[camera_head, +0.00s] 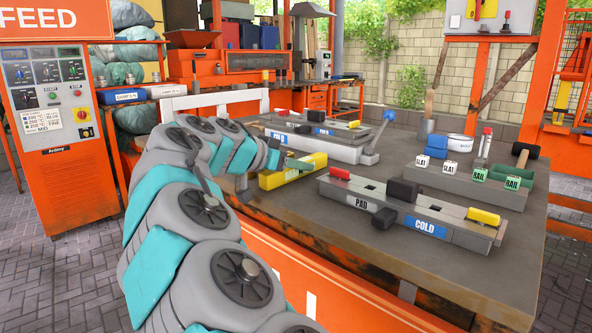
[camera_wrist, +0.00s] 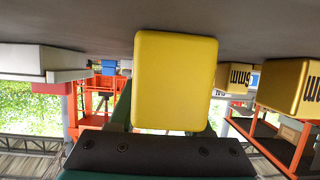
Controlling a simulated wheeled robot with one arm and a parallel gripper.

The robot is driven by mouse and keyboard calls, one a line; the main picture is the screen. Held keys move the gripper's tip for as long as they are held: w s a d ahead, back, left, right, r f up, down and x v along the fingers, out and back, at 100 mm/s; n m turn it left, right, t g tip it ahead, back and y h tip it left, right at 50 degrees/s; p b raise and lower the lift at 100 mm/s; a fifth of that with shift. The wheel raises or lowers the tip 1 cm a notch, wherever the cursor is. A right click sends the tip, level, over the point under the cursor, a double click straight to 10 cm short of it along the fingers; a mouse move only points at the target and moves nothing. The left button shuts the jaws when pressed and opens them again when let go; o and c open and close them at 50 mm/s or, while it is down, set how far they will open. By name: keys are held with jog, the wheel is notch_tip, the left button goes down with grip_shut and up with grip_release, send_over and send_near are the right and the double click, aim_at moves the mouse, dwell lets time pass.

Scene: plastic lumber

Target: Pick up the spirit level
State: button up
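The spirit level (camera_head: 297,174) is a yellow bar lying on the workbench near its left front edge in the head view. A yellow block fills the middle of the wrist view, and I take it for the near end of the level (camera_wrist: 175,80). My gripper (camera_head: 297,163) is low over the bench at the level, with one greenish finger showing along its far side. In the wrist view my gripper's dark fingers (camera_wrist: 172,125) stand apart on both sides of the yellow end, partly hidden behind it. Contact with the level cannot be made out.
A long grey fixture (camera_head: 455,236) marked PAD and COLD lies to the right on the workbench (camera_head: 440,280). Another grey fixture (camera_head: 315,145) with a blue-knobbed lever is just behind the level. A block rack (camera_head: 490,192), a white tub and a mallet stand at the right.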

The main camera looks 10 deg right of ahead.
grip_shut()
jog(key=shift+r, duration=0.15)
dwell(0.4)
